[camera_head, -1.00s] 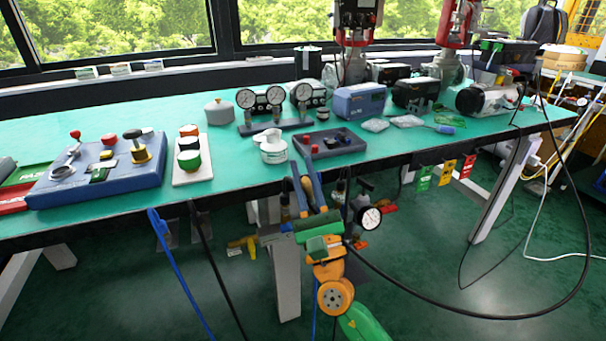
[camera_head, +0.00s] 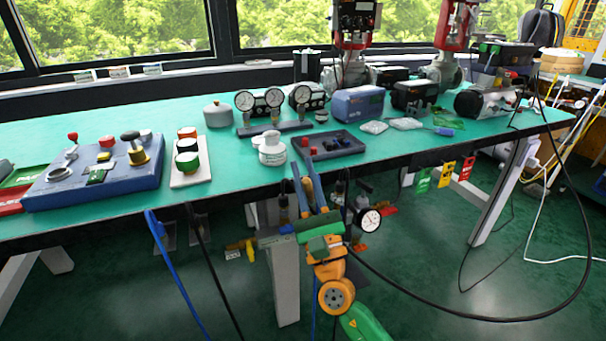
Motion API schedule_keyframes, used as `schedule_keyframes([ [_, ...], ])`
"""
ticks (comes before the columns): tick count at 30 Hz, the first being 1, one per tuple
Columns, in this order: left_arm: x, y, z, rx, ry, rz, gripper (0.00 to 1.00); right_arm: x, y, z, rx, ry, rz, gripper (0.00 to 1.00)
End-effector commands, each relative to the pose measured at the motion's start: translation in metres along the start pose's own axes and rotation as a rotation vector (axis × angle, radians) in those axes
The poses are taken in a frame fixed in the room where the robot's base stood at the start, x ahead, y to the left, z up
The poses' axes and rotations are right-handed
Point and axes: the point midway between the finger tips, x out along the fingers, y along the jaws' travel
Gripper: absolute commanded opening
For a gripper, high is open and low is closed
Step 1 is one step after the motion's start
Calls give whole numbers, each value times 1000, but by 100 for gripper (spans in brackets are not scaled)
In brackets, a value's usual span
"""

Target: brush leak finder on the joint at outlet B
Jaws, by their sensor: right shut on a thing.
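My right gripper (camera_head: 308,184) is in front of the table's front edge, fingers pointing up. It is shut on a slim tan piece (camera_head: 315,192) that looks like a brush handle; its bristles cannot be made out. A white pot (camera_head: 272,153) with a pale cap stands on the table just behind and left of the fingertips. Below the edge, right of the gripper, a fitting with a round white gauge (camera_head: 370,220) hangs under the table. Which joint is outlet B cannot be read; part of the pipework is hidden behind my gripper. My left gripper is not in view.
A dark tray with red knobs (camera_head: 328,146) lies right behind the gripper. Twin gauges (camera_head: 259,101) and a blue box (camera_head: 359,104) stand farther back. A yellow valve (camera_head: 242,247) sits left below. A black hose (camera_head: 450,313) loops right; a blue hose (camera_head: 180,275) hangs left.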

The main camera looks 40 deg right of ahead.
Motion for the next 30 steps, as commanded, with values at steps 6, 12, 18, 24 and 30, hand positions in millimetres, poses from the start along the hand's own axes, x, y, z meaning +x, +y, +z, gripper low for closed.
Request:
schedule_keyframes([
  [6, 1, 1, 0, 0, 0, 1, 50, -1, -2, 0, 1, 0, 1, 0],
  [12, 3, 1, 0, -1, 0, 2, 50, 0, 0, -1, 1, 0, 0, 0],
  [18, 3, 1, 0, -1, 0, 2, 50, 1, 2, -1, 1, 0, 0, 0],
  [24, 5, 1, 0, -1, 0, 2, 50, 0, -1, -2, 0, 0, 0, 0],
  [30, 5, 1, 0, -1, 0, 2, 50, 0, -3, -2, 1, 0, 0, 0],
])
